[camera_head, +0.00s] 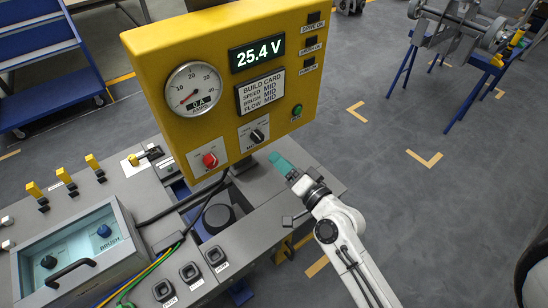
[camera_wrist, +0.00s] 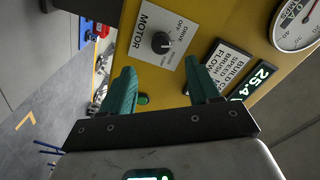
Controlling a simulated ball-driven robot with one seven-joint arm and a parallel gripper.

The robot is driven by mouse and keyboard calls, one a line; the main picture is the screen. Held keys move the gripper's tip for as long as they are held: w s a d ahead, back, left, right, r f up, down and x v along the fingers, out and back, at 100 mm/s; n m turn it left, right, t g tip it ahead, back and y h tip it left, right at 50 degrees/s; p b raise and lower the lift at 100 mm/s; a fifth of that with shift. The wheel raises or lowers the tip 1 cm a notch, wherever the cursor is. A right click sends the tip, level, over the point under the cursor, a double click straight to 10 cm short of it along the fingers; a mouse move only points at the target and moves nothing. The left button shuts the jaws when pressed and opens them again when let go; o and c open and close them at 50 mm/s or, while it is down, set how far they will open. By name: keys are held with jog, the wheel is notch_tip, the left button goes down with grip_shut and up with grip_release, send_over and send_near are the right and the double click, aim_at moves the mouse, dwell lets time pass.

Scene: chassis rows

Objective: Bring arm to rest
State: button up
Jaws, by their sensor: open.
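My gripper (camera_head: 280,163) has teal fingers and is open and empty. In the head view it is just below and right of the lower edge of the yellow panel (camera_head: 150,62), and my white arm reaches up from the lower right. In the wrist view the two fingers of my gripper (camera_wrist: 162,82) stand apart, with the panel beyond them. The black MOTOR knob (camera_wrist: 162,42) shows ahead of the gap, and a green button (camera_wrist: 143,99) shows between the fingers. I cannot tell how close the fingertips are to the panel.
The panel has a gauge (camera_head: 193,88), a 25.4 V display (camera_head: 257,54) and a red knob (camera_head: 210,160). A grey bench carries a clear-lidded box (camera_head: 75,252), yellow-handled switches and cables. A blue cart (camera_head: 45,75) and a chassis on blue stands (camera_head: 462,35) are beyond. Floor at right is open.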

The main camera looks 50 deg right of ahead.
jog(key=shift+s+a, duration=0.15)
jog(key=shift+s, duration=0.4)
jog(key=s+a+f+n+g+y, duration=0.2)
jog(key=a+f+n+g+y, duration=0.6)
jog(key=a, duration=0.3)
jog(key=s+f+n+g+h, duration=0.3)
jog(key=s+n+g, duration=0.3)
jog(key=s, duration=0.8)
jog(key=shift+a+g, duration=0.3)
jog(key=shift+g, duration=0.9)
jog(key=shift+f, duration=0.1)
